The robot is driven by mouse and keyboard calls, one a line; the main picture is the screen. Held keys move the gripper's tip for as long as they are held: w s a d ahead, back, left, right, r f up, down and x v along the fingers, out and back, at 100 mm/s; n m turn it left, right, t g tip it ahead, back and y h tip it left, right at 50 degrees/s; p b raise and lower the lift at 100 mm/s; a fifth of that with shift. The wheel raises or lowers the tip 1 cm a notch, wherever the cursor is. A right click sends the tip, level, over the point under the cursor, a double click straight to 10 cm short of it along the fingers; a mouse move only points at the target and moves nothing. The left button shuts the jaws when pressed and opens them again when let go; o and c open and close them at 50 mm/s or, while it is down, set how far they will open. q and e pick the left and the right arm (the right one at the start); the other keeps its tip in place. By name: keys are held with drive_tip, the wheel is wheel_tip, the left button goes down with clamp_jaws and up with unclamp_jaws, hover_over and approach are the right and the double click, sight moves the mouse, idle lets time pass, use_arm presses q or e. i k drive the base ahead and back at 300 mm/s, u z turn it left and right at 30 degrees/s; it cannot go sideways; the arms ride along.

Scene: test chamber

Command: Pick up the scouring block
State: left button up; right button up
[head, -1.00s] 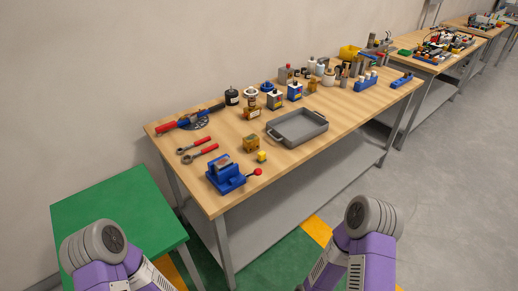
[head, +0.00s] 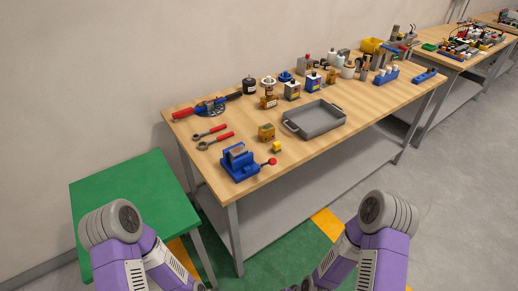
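No thing in view can be surely told as the scouring block. On the near wooden workbench (head: 330,146), a small yellow cube (head: 277,147) and a larger brownish-yellow block (head: 266,132) lie between the blue vise and the grey tray; either is too small to identify. My two purple and grey arms come in at the bottom, the left one before the green table and the right one before the bench. Their lower ends run out of the picture, so neither gripper's fingers show, and both stay well apart from the bench top.
A blue vise (head: 240,164) with a red-knobbed handle stands at the bench's front left corner. A grey tray (head: 318,118) is mid-bench, with red-handled tools (head: 212,136) to the left and several bottles behind. A green table (head: 135,190) stands left. Floor at right is clear.

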sight(276, 146)
drive_tip(key=z, duration=1.55)
drive_tip(key=i, duration=1.95)
drive_tip(key=u, duration=2.5)
